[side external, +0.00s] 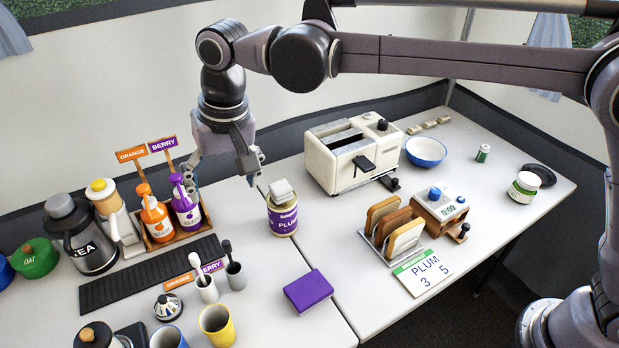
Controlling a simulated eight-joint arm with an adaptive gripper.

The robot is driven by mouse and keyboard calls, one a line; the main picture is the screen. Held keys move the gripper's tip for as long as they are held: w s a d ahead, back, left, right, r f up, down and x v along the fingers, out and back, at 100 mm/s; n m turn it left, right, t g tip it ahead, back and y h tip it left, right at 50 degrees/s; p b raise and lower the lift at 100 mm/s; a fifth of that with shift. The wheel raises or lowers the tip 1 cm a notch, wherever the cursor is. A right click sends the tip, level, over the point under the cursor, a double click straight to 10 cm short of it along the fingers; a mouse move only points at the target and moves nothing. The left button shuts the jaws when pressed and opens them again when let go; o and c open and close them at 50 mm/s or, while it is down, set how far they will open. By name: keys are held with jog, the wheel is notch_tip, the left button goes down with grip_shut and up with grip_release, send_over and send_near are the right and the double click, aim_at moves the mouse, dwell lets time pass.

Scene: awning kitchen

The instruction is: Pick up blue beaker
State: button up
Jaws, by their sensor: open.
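A blue beaker (168,338) stands at the bottom edge of the side external view, partly cut off by the frame. A yellow beaker (217,326) stands just to its right. My gripper (222,178) is open, pointing down, with nothing between its fingers. It is well above and behind the blue beaker in the picture, near the syrup bottles and the plum tin.
Orange and purple pump bottles (170,215) stand in a wooden tray beneath my gripper's left finger. A plum tin (282,213), a purple sponge (308,291), a toaster (352,155) and a toast rack (392,230) are to the right. A silver-topped shaker (167,307) stands behind the blue beaker.

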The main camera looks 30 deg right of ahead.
jog(key=s+a+f+g, duration=0.1)
jog(key=s+a+f, duration=0.15)
jog(key=a, duration=0.25)
jog(key=s+a+f, duration=0.1)
jog(key=a+f, duration=0.2)
jog(key=a, duration=0.3)
jog(key=h, duration=0.1)
send_over(166, 342)
jog(key=s, duration=0.2)
notch_tip(166, 342, down, 6)
jog(key=shift+g, duration=0.4)
jog(key=shift+s+d+f, duration=0.1)
jog(key=shift+d+f, duration=0.05)
jog(key=shift+f, duration=1.65)
jog(key=shift+w+d+f, duration=0.1)
jog(key=shift+d+f, duration=0.05)
jog(key=shift+f, duration=1.65)
jog(key=shift+s+d+f, duration=0.1)
jog(key=shift+d+f, duration=0.05)
jog(key=shift+f, duration=1.65)
jog(key=c, duration=1.2)
